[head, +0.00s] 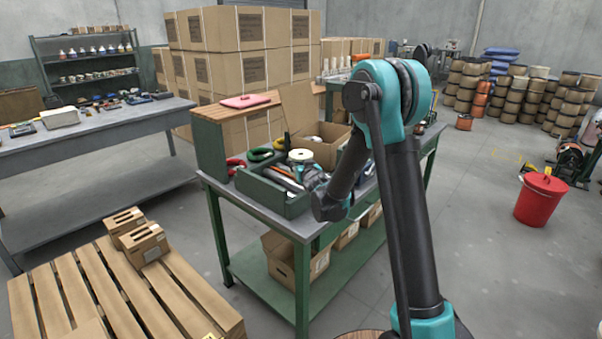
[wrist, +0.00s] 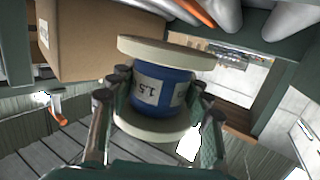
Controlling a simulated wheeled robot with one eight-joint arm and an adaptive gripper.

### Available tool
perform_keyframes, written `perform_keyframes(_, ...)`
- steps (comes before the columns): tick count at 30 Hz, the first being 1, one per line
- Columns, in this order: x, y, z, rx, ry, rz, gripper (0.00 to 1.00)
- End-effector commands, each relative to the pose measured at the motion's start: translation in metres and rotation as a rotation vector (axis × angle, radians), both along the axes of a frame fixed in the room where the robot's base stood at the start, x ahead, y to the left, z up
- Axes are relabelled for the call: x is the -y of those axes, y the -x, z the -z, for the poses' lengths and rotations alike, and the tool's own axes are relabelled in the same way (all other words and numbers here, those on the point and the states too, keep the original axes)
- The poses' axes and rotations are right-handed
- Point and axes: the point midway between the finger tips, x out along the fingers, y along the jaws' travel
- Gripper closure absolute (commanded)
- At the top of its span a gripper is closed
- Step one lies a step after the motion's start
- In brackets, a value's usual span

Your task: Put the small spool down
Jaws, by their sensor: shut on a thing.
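The small spool has a blue middle with a label and pale cream flanges (wrist: 165,53). Its pale top also shows in the head view (head: 301,155). My gripper (wrist: 157,98) is shut on the spool, with a finger at each side of its blue middle. The spool appears beside the green tray and in front of an open cardboard box. I cannot tell whether the spool touches anything below it.
The green tray (head: 268,197) holds tools. The open cardboard box (head: 322,150) stands behind it; a box also shows in the wrist view (wrist: 92,35). Red and green rings lie left of them. A wooden pallet (head: 120,300) with small cartons is front left.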

Motion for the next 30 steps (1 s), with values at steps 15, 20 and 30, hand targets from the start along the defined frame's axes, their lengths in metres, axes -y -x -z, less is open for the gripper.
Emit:
perform_keyframes(15, 0.0, 0.0, 0.038, 0.001, 0.0, 0.0, 0.97)
perform_keyframes(20, 0.0, 0.0, 0.038, 0.0, 0.0, 0.0, 0.97)
perform_keyframes(30, 0.0, 0.0, 0.04, 0.0, 0.0, 0.0, 0.3)
